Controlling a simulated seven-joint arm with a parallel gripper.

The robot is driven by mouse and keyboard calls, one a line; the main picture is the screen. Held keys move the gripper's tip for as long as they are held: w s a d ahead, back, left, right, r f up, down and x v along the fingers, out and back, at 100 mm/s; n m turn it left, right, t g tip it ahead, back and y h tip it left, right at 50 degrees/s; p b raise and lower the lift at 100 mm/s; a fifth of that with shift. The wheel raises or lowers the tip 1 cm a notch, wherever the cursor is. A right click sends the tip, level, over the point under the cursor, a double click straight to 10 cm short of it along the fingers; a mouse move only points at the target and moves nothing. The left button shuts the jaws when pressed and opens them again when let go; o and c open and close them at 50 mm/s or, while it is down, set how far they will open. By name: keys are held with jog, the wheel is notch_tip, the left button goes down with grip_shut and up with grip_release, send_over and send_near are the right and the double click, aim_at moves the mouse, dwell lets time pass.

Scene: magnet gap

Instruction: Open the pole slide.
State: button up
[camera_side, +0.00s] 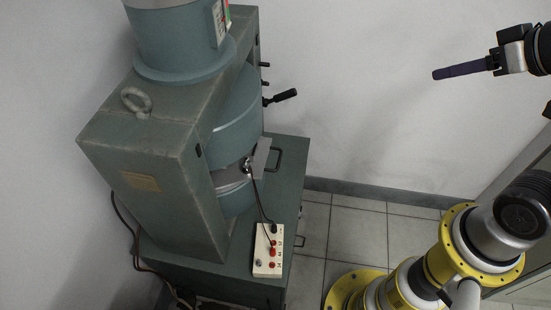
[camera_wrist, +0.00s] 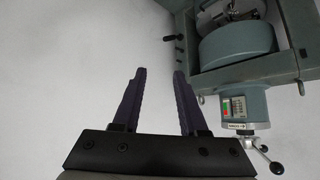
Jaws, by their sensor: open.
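A teal magnet (camera_side: 235,105) stands in a heavy grey-green frame (camera_side: 150,150) at the left of the side view. A lever with a black grip (camera_side: 285,96) sticks out to the right of it. A light grey plate (camera_side: 262,155) shows at the gap between the round poles. I cannot tell which part is the pole slide. The magnet also shows in the wrist view (camera_wrist: 225,50) at upper right. My gripper (camera_wrist: 159,71) is open and empty, its two dark fingers apart. In the side view my gripper (camera_side: 436,75) is at upper right, well clear of the magnet.
A white box with red terminals (camera_side: 268,250) stands on the green cabinet (camera_side: 290,185), with a cable running up to the gap. A lifting ring (camera_side: 137,101) sits on the frame. In the wrist view a silver crank (camera_wrist: 262,148) projects at lower right. Open air separates gripper and magnet.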

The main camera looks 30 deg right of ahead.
aim_at(279, 159)
jog(key=w+r+t, duration=0.3)
jog(key=w, duration=0.4)
jog(key=w+r+t, duration=0.2)
jog(key=w+r, duration=0.2)
jog(key=w, duration=0.4)
jog(key=w+a+f+y, duration=0.55)
jog(key=w+f, duration=0.25)
jog(key=w, duration=0.3)
jog(key=s+a+f+m+g+y, duration=0.1)
jog(key=s+f+m+y, duration=0.15)
jog(key=f, duration=0.95)
jog(key=s+a+f+m+g+y, duration=0.15)
jog(key=s+f, duration=0.25)
jog(key=f, duration=0.8)
jog(key=s+f+m+g+y, duration=0.1)
jog(key=s+f+m+y, duration=0.15)
jog(key=f, duration=0.95)
jog(key=shift+m, duration=0.25)
jog(key=x, duration=1.3)
jog(key=shift+w+d, duration=0.1)
jog(key=shift+w, duration=0.2)
jog(key=shift+c, duration=0.2)
